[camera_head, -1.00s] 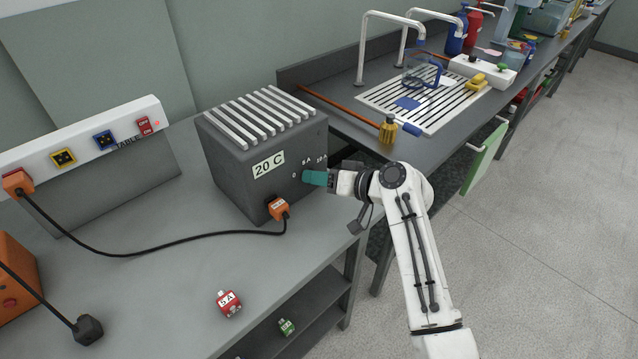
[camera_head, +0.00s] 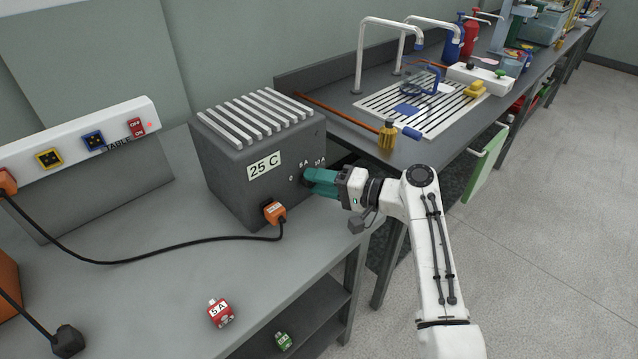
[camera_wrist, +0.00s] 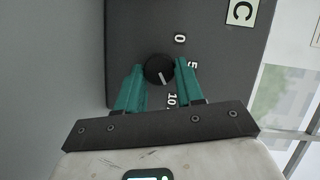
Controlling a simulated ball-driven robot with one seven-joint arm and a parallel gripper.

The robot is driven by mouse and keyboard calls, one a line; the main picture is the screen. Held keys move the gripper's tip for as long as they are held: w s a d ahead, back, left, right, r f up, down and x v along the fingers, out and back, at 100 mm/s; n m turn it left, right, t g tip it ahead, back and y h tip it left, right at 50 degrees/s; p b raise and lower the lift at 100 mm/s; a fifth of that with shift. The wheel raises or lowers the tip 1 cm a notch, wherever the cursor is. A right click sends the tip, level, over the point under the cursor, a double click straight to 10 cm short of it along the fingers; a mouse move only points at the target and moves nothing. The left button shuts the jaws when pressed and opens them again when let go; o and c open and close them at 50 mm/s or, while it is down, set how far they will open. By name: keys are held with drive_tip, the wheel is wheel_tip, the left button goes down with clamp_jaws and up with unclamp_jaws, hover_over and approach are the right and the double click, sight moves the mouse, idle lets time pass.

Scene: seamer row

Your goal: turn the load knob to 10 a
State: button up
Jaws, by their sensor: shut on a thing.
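The dark grey load box (camera_head: 225,165) stands on the bench, with a ribbed top and a "25 C" label (camera_head: 264,165) on its front. The round black load knob (camera_wrist: 159,69) shows in the wrist view, with 0, 5 and 10 marks to its right and below. Its white pointer line points down and slightly right, toward the 10 mark (camera_wrist: 172,100). My gripper (camera_head: 312,180) is at the box face, its teal fingers hiding the knob in the head view. In the wrist view the fingers sit on both sides of the knob, shut on it.
An orange plug (camera_head: 274,212) with a black cable sits low on the box front. A red "5 A" block (camera_head: 220,313) lies on the bench; a green block (camera_head: 283,341) is on the shelf below. A bench with a drain grid (camera_head: 420,103) stands behind right.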

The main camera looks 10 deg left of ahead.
idle(0.5)
drive_tip(key=o, duration=1)
drive_tip(key=shift+o, duration=0.2)
drive_tip(key=v, duration=1)
drive_tip(key=shift+s+d+f, duration=0.1)
drive_tip(key=shift+d, duration=0.3)
